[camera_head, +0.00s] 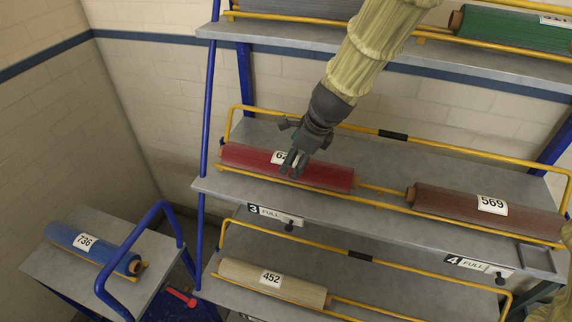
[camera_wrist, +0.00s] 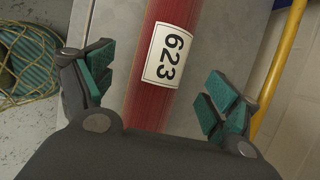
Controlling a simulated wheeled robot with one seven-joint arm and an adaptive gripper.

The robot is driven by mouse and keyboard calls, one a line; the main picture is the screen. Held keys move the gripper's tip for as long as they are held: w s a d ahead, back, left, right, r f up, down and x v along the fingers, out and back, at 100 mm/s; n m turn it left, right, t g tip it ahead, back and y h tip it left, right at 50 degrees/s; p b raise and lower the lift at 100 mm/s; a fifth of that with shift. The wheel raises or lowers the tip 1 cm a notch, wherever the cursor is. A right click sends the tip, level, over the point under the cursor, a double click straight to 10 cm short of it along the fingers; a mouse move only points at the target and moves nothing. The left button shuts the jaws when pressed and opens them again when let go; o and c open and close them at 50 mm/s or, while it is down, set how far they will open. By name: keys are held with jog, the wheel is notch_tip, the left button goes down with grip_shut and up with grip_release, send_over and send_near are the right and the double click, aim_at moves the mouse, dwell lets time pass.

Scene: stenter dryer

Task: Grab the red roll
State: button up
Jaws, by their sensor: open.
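The red roll (camera_head: 325,174) lies on the left half of the middle shelf, against a yellow rail. It carries a white label numbered 623, seen in full in the wrist view. My gripper (camera_head: 292,165) is over the roll near that label and partly hides it in the head view. In the wrist view the red roll (camera_wrist: 145,105) runs between the open, green-padded fingers of my gripper (camera_wrist: 160,90). The fingers stand apart on both sides of it, with a gap on each side. Whether the fingertips touch anything is not clear.
A brown roll (camera_head: 450,205) shares the middle shelf (camera_head: 385,165) to the right. A tan roll (camera_head: 255,275) lies on the lower shelf, a green roll (camera_head: 510,28) above. Yellow rails (camera_head: 300,187) edge the shelves. A blue roll (camera_head: 85,243) lies on a side table at left.

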jog(key=shift+s+a+f, duration=0.1)
jog(key=shift+a+f, duration=0.05)
jog(key=shift+a, duration=0.05)
jog(key=shift+w+p+x, duration=0.25)
jog(key=shift+p+x, duration=0.5)
jog(key=shift+x, duration=1.75)
jog(key=c, duration=1.6)
